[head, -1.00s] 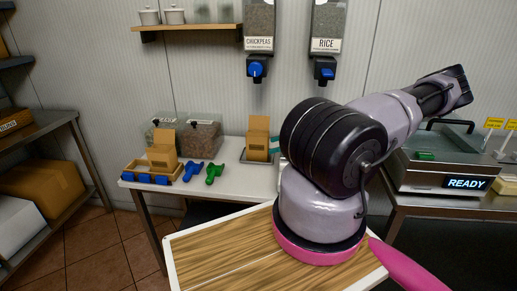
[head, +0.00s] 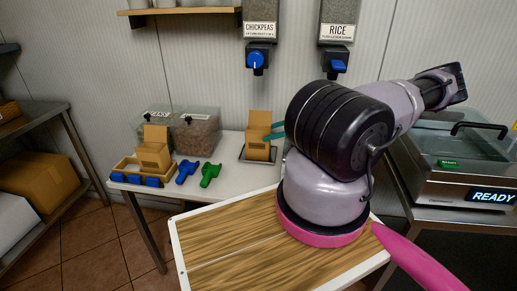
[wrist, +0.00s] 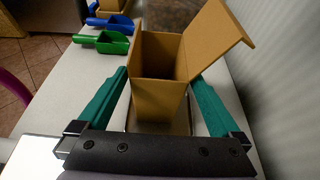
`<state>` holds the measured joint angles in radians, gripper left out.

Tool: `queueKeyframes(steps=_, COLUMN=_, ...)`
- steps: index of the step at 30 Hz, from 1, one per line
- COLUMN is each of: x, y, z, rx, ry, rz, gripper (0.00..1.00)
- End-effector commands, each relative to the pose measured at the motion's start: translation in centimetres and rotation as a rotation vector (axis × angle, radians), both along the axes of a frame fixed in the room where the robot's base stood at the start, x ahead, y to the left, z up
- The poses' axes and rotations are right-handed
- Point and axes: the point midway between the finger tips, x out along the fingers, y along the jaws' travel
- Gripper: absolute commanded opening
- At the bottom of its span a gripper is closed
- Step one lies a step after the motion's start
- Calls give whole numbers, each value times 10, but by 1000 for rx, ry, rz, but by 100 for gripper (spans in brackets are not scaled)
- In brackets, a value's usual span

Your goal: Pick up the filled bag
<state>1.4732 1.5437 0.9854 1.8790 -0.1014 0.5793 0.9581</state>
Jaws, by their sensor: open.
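A brown paper bag (head: 257,146) with an upright back flap stands on a dark flat plate (head: 243,156) on the white counter. In the wrist view the same bag (wrist: 159,98) is open at the top; its inside is dark and I cannot see its contents. My gripper (wrist: 160,80) is open, with one teal finger on each side of the bag and visible gaps between. In the head view its teal fingers (head: 274,132) show just right of the bag, with my arm hiding the rest. A second brown bag (head: 154,155) stands in a wooden tray at left.
Blue (head: 187,171) and green (head: 210,175) scoops lie left of the bag. Clear bins (head: 196,132) stand behind them. Chickpea (head: 258,58) and rice (head: 335,62) dispensers hang above. The wall is close on the wrist view's right.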

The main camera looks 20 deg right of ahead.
Motion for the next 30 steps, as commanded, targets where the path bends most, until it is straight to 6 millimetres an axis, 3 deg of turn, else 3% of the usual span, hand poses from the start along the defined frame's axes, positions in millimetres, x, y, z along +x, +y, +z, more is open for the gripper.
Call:
queueKeyframes(steps=15, x=30, y=45, z=-24, rx=1, ry=-1, rz=1, gripper=100)
queueKeyframes(steps=23, x=32, y=47, z=-26, rx=0, ry=0, rz=-1, gripper=100)
queueKeyframes(steps=24, x=32, y=47, z=-26, rx=0, ry=0, rz=-1, gripper=96)
queueKeyframes(steps=25, x=32, y=47, z=-26, rx=0, ry=0, rz=-1, gripper=85)
queueKeyframes(steps=30, x=32, y=47, z=-26, rx=0, ry=0, rz=-1, gripper=20)
